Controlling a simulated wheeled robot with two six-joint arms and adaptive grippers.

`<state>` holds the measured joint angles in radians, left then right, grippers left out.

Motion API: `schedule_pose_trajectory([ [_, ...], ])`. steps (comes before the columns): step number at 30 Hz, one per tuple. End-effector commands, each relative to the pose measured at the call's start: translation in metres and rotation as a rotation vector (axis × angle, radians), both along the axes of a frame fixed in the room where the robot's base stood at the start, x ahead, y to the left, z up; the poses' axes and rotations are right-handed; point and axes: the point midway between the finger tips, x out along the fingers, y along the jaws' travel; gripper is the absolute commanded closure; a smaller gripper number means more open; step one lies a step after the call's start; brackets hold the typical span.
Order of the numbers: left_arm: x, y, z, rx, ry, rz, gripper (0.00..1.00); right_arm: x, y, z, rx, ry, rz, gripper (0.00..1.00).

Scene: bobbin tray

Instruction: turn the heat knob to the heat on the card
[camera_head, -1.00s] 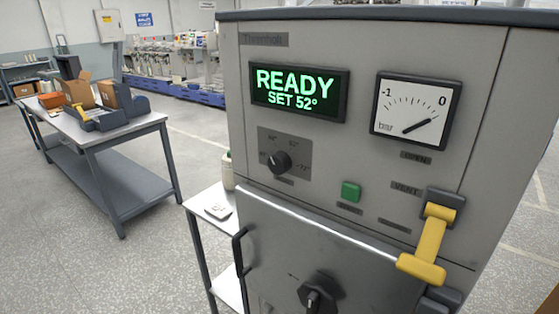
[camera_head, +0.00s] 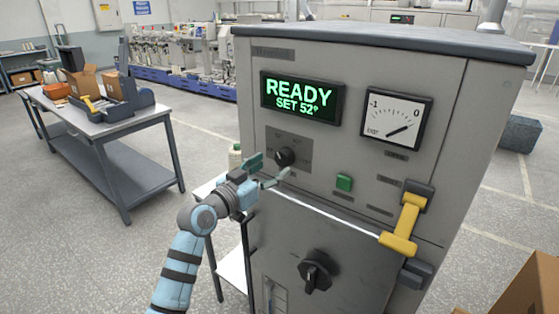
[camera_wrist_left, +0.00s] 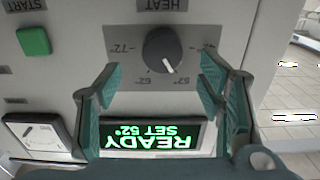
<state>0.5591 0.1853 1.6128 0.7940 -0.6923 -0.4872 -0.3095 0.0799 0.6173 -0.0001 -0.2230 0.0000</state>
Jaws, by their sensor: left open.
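The black heat knob (camera_head: 284,157) sits on the grey cabinet's front, below the green display (camera_head: 303,97) that reads READY, SET 52°. In the left wrist view, which is upside down, the knob (camera_wrist_left: 162,49) has a white pointer line near the 52° mark. My left gripper (camera_head: 270,168) is open at the panel, its green fingers close to the knob. In the left wrist view the gripper (camera_wrist_left: 160,72) has its fingers spread, one to each side of the knob; contact does not show. I see no readable card. My right gripper is out of view.
A green button (camera_head: 344,183) and a yellow vent handle (camera_head: 403,228) lie right of the knob. A white-faced gauge (camera_head: 396,119) is above them. A lower black knob (camera_head: 315,272) is on the door. A workbench (camera_head: 108,129) with boxes stands at left. A cardboard box (camera_head: 520,290) is at lower right.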

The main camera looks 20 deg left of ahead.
Motion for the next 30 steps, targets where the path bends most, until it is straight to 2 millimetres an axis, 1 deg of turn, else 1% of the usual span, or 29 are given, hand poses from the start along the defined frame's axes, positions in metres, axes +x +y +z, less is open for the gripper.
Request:
schedule_pose_trajectory([
  [1,0.011,-0.005,0.001,-0.004,0.001,0.000,0.38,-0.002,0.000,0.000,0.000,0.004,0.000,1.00],
  [3,0.024,-0.010,0.000,-0.003,0.001,-0.001,0.38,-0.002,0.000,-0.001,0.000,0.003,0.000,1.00],
  [6,0.037,-0.014,0.000,0.000,0.000,0.001,0.38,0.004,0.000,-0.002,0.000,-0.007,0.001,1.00],
  [10,0.043,-0.017,0.000,0.000,0.001,0.001,0.38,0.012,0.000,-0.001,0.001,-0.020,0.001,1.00],
  [16,0.044,-0.017,-0.001,0.001,0.001,0.001,0.38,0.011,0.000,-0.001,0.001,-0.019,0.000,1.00],
  [17,0.044,-0.017,-0.001,0.001,0.001,0.002,0.40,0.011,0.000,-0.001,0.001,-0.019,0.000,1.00],
  [25,0.043,-0.017,-0.001,0.000,0.001,0.002,0.83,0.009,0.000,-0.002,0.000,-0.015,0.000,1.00],
  [26,0.043,-0.017,-0.001,0.001,0.002,0.002,0.86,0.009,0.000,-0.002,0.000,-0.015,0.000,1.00],
  [30,0.043,-0.017,-0.001,-0.003,0.003,0.002,0.86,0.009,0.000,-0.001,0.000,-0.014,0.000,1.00],
])
